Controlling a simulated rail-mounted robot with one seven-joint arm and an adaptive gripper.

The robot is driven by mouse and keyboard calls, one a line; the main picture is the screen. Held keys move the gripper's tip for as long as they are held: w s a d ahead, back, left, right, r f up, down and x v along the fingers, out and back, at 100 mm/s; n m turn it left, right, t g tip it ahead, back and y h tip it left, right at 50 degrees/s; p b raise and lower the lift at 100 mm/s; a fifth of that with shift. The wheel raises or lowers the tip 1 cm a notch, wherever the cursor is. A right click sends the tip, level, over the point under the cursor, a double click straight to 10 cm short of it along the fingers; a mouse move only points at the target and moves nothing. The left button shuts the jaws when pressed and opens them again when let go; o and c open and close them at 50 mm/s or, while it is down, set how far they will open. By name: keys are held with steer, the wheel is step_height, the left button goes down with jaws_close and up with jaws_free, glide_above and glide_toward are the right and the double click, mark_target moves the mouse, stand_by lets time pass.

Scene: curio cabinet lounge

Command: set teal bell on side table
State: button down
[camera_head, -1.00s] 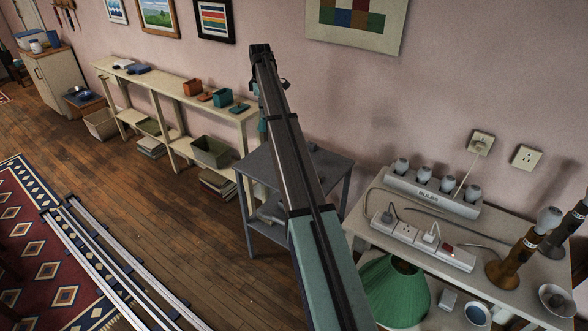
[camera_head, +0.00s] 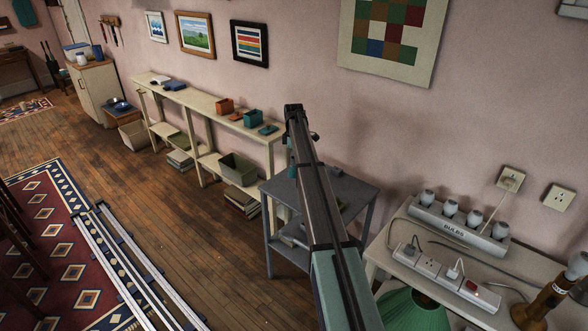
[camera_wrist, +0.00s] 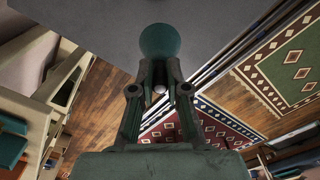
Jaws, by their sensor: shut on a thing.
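My gripper (camera_wrist: 160,74) is shut on the teal bell (camera_wrist: 160,42) in the wrist view. The bell's wide end points away from the gripper, toward a grey surface at the top of that view. Whether the bell touches that surface cannot be told. The grey side table (camera_head: 349,188) stands between the long shelf and the right-hand table in the head view. My arm crosses in front of it and hides part of its top. The gripper and bell are mostly hidden behind my arm there; a small teal patch shows at its left side.
A long cream shelf (camera_head: 192,100) with small boxes stands along the wall, left of the side table. Wooden floor (camera_head: 190,235) lies open in front.

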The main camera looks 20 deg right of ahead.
mark_target(294, 170)
steer(key=shift+f+p, duration=0.55)
steer(key=shift+f, duration=2.3)
steer(key=shift+f, duration=0.1)
steer(key=c, duration=1.2)
jaws_free()
steer(key=shift+f, duration=0.1)
steer(key=shift+o, duration=0.2)
step_height(294, 170, up, 12)
steer(key=b, duration=0.3)
steer(key=shift+r, duration=0.2)
